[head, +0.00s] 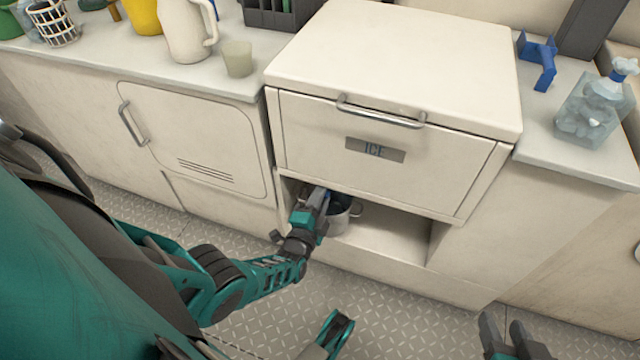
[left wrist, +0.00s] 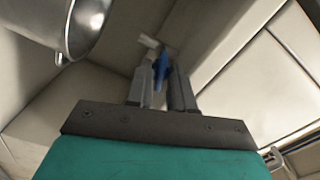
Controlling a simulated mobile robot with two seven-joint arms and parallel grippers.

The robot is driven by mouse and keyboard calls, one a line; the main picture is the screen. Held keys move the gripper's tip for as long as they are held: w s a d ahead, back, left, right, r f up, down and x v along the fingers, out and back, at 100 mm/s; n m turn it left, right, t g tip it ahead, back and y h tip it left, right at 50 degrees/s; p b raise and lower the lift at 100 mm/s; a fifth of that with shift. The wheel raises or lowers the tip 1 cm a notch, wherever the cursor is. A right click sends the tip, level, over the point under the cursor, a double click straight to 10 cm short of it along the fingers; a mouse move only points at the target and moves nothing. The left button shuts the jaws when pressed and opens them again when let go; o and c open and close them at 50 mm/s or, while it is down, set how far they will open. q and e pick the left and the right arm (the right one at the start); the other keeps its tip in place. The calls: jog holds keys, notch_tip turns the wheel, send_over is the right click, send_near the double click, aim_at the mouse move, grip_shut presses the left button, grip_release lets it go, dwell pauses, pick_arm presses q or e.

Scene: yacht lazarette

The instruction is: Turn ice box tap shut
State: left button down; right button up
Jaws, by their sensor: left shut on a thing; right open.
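The ice box (head: 400,75) is a cream chest with an "ICE" label and a metal handle on its front. An open recess lies below its front panel. My left gripper (head: 320,196) reaches into the left part of this recess. In the left wrist view, the left gripper (left wrist: 162,82) is shut on the blue tap handle (left wrist: 161,68), with a pale tap part (left wrist: 148,42) just beyond it. The gripper hides most of the tap in the head view. My right gripper (head: 508,335) is open and empty, low at the right, away from the ice box.
A metal pot (head: 340,217) stands in the recess by my left gripper; it also shows in the left wrist view (left wrist: 84,25). A pitcher (head: 186,32) and a cup (head: 238,60) stand on the left counter. A clear ice container (head: 588,108) stands on the right counter.

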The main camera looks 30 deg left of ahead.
pick_arm(q)
jog(key=shift+w+m, duration=0.1)
jog(key=shift+m, duration=1.8)
jog(key=c, duration=1.3)
grip_release()
jog(key=shift+o, duration=0.2)
